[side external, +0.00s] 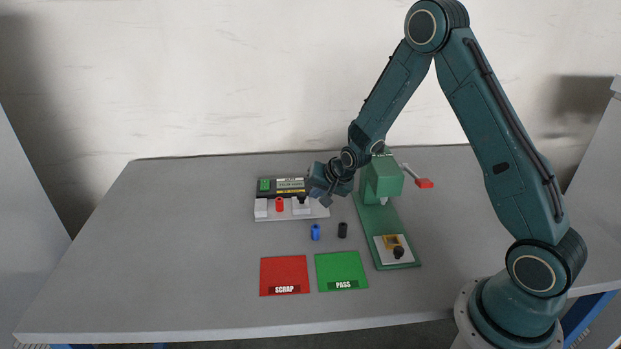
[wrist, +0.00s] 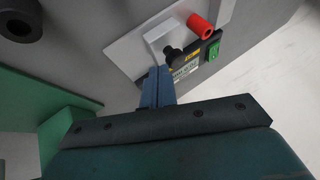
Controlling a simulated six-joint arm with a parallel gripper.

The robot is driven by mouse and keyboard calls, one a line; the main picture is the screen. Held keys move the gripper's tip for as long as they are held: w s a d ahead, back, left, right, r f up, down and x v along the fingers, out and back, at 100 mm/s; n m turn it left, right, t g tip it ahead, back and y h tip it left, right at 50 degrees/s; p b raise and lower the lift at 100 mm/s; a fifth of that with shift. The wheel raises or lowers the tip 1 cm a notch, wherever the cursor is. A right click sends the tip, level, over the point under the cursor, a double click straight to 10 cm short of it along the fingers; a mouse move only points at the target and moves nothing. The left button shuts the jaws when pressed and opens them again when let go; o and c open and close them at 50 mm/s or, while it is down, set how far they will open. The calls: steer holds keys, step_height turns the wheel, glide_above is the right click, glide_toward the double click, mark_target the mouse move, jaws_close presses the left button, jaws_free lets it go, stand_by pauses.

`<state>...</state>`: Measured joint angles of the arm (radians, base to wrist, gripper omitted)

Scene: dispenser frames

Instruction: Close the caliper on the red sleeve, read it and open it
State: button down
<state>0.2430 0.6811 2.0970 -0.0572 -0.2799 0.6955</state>
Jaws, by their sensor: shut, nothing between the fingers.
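The caliper (side external: 290,214) is a pale base with a dark display panel behind it. A white block stands at its left end, and a white sliding jaw with a black knob (side external: 302,199) stands to the right. The red sleeve (side external: 279,204) stands upright between them, with a visible gap to the sliding jaw. The wrist view also shows the sleeve (wrist: 201,26) and the black knob (wrist: 178,57). My gripper (side external: 327,202) is shut and empty at the caliper's right end. In the wrist view its fingertips (wrist: 158,72) appear close to the knob; contact cannot be told.
A green press-like stand (side external: 382,180) with a red-tipped lever is close to my gripper's right. A blue sleeve (side external: 315,232) and a black sleeve (side external: 342,230) stand in front. Red SCRAP (side external: 284,272) and green PASS (side external: 341,268) mats lie nearer. The table's left side is clear.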

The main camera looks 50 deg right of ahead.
mark_target(298, 208)
steer(key=shift+x, duration=0.75)
steer(key=shift+w+a, duration=1.65)
steer(key=shift+s+r, duration=0.1)
steer(key=shift+r, duration=0.05)
